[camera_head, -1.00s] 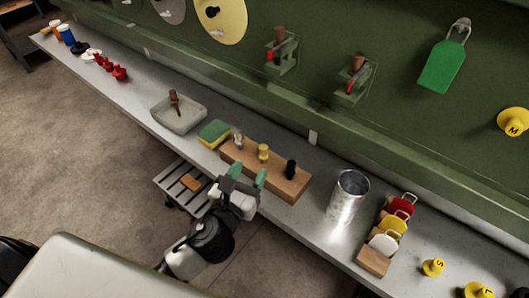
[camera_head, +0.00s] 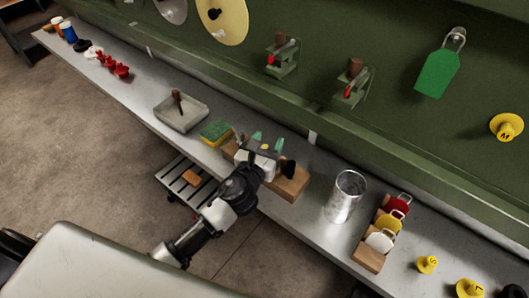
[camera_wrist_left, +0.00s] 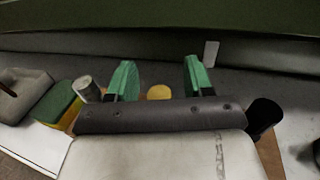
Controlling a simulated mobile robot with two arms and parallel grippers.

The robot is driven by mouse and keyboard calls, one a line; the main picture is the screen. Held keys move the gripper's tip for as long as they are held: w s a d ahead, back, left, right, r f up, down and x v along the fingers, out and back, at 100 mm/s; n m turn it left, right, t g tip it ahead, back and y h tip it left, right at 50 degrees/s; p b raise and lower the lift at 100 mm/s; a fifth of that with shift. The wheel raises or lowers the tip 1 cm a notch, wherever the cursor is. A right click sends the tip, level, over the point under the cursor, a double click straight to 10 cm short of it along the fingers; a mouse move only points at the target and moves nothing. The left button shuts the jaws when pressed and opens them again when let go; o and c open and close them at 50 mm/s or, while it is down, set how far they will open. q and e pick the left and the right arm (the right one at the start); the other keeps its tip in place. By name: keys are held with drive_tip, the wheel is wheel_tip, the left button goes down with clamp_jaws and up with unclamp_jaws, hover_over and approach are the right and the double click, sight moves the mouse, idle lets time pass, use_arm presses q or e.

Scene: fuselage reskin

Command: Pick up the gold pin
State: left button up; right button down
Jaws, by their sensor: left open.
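The gold pin (camera_wrist_left: 159,92) shows in the left wrist view as a yellow rounded top, between and a little beyond the two green fingers. My wrist body hides its lower part, and in the head view my gripper mostly covers it. My left gripper (camera_head: 267,140) is open above the wooden block (camera_head: 287,187); its green fingertips also show in the left wrist view (camera_wrist_left: 160,79). The fingers stand apart, one on each side of the gold pin, and I cannot tell whether they touch it. My right gripper is not in view.
A black pin (camera_head: 289,168) stands right of my gripper on the block, and a silver pin (camera_wrist_left: 88,89) stands left. A green-yellow sponge (camera_head: 215,132) and grey tray (camera_head: 181,113) lie left.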

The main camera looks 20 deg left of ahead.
use_arm(q)
clamp_jaws()
